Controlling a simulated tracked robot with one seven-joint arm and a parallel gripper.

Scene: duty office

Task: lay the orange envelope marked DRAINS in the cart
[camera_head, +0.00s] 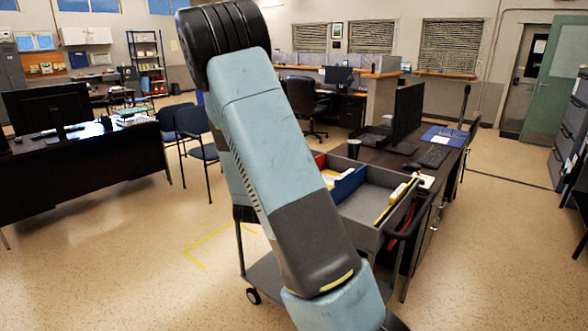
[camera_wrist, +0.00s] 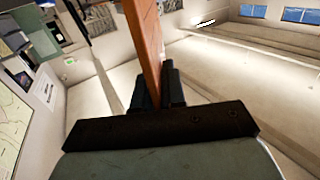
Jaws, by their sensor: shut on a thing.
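My gripper (camera_wrist: 157,85) shows in the wrist view, its two dark fingers shut on a flat orange-brown thing, which looks like the orange envelope (camera_wrist: 144,35). It stands up between the fingers and runs out of the top of the picture. I see it nearly edge-on, and no DRAINS marking is readable. In the head view my gripper and the envelope are not visible. The grey cart (camera_head: 369,236) is right of centre there, partly hidden behind my arm. Its open top tray has blue and red dividers and yellow and pale folders inside.
A dark desk with a monitor (camera_head: 407,117) and keyboard (camera_head: 434,156) stands just behind the cart. Another dark desk (camera_head: 85,170) is at the left, with blue chairs (camera_head: 203,151) beside it. Dark cabinets (camera_head: 570,125) line the right edge. Floor is clear at the lower left.

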